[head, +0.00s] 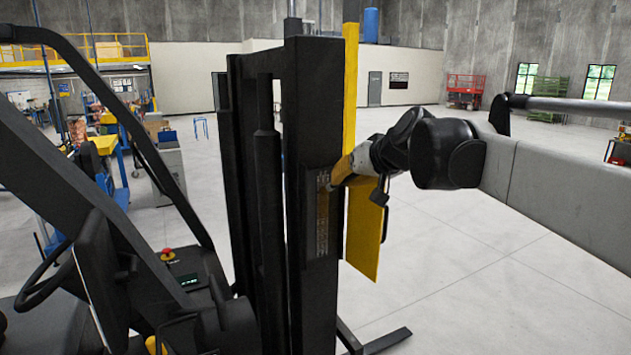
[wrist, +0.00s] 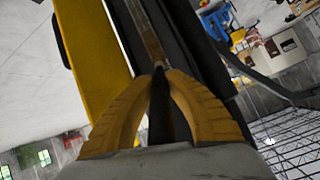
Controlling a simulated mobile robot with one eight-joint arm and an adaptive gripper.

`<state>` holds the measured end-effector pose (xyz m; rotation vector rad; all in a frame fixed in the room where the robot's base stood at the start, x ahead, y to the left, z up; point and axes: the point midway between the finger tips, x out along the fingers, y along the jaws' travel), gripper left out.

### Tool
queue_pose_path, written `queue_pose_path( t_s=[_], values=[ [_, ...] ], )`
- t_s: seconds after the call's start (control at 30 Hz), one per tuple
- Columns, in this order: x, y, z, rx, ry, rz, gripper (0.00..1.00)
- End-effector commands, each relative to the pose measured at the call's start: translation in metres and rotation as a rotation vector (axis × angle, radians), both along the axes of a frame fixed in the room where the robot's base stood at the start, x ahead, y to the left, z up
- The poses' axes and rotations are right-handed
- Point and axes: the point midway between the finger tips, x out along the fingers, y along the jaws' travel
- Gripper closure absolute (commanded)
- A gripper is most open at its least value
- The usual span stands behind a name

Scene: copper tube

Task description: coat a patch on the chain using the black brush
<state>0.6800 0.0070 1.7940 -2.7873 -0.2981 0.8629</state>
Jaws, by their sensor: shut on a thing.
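The chain (head: 322,222) shows as a brownish vertical strip of links in a slot on the near face of the black forklift mast. In the wrist view a brownish strip that looks like the chain (wrist: 151,38) runs away beyond my fingertips. My gripper (wrist: 160,78) is shut, its two yellow fingers closing on a dark, narrow thing that looks like the black brush (wrist: 159,108). The brush's tip is hard to make out, and I cannot tell whether it touches the chain. In the head view my gripper (head: 343,170) is right beside the mast, near the chain's upper end.
The black mast (head: 315,100) stands upright, with a long yellow panel (head: 365,240) along its right side, close to my wrist. The forklift's steering wheel (head: 55,270) and frame fill the left. A fork (head: 385,341) lies low at the front. Open floor (head: 480,270) spreads to the right.

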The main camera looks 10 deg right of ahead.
Motion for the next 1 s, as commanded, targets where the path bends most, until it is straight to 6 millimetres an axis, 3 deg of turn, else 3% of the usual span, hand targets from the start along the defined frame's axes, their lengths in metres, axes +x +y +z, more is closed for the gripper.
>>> queue_pose_path(
  t_s=[0.43, 0.63, 1.0],
  values=[
    [0.002, 0.001, 0.033, 0.0, 0.0, 0.0, 1.0],
    [0.002, 0.001, 0.027, 0.0, 0.0, 0.0, 1.0],
    [0.0, 0.0, -0.003, 0.0, 0.0, 0.0, 1.0]
  ],
)
